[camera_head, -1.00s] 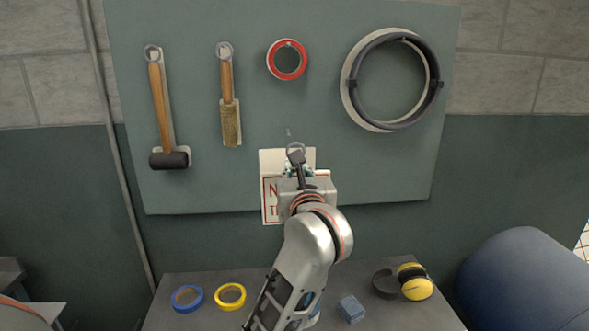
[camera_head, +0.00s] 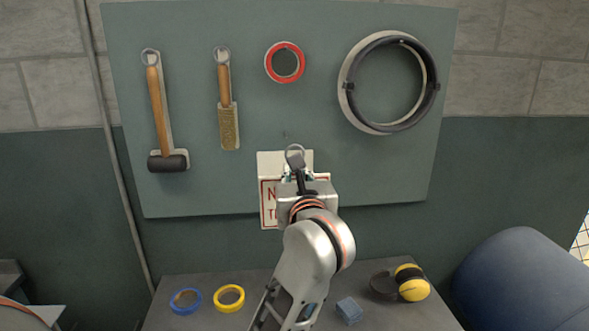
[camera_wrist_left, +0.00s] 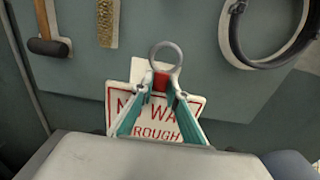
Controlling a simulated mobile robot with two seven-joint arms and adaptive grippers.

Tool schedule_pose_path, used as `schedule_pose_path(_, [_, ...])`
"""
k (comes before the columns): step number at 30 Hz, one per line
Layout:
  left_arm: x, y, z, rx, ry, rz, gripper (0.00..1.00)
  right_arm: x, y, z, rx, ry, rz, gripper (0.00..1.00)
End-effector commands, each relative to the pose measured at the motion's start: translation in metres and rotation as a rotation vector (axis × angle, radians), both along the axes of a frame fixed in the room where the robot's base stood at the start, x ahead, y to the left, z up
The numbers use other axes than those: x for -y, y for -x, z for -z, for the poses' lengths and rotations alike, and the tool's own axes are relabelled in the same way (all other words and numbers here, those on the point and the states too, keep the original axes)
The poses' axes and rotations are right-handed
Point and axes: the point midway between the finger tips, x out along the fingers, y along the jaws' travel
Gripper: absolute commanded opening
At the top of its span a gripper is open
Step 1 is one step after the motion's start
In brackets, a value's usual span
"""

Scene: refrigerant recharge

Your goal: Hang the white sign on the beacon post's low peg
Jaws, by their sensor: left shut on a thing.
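The white sign (camera_head: 268,204) with a red border and red lettering is in front of the lower middle of the tool board. My left gripper (camera_head: 298,173) is shut on its upper part, and a grey ring (camera_head: 295,156) stands up above the fingers. In the left wrist view the teal fingers (camera_wrist_left: 160,88) close at a red piece below the ring (camera_wrist_left: 165,55), and the sign (camera_wrist_left: 150,122) shows behind and between them. The gripper hides part of the lettering. The beacon post and its low peg are not in view. My right gripper is not in view.
The green board (camera_head: 220,190) holds a mallet (camera_head: 160,110), a brush (camera_head: 228,105), a red ring (camera_head: 285,62) and a black hoop (camera_head: 345,85). Below, a bench (camera_head: 190,285) carries tape rolls (camera_head: 229,298), a blue block (camera_head: 349,310) and yellow earmuffs (camera_head: 412,283).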

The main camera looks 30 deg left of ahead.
Motion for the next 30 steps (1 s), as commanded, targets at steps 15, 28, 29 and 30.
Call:
schedule_pose_path(15, [0.016, 0.024, 0.000, 0.001, 0.001, 0.000, 0.00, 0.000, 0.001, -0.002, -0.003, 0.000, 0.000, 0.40])
schedule_pose_path(28, [0.032, 0.043, 0.002, -0.004, 0.004, 0.007, 0.00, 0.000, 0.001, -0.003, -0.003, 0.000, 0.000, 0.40])
schedule_pose_path(29, [0.033, 0.045, 0.002, -0.004, 0.004, 0.008, 0.00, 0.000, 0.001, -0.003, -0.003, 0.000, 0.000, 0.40])
schedule_pose_path(30, [0.034, 0.046, 0.002, -0.004, 0.004, 0.008, 0.00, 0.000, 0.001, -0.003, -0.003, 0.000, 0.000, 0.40])
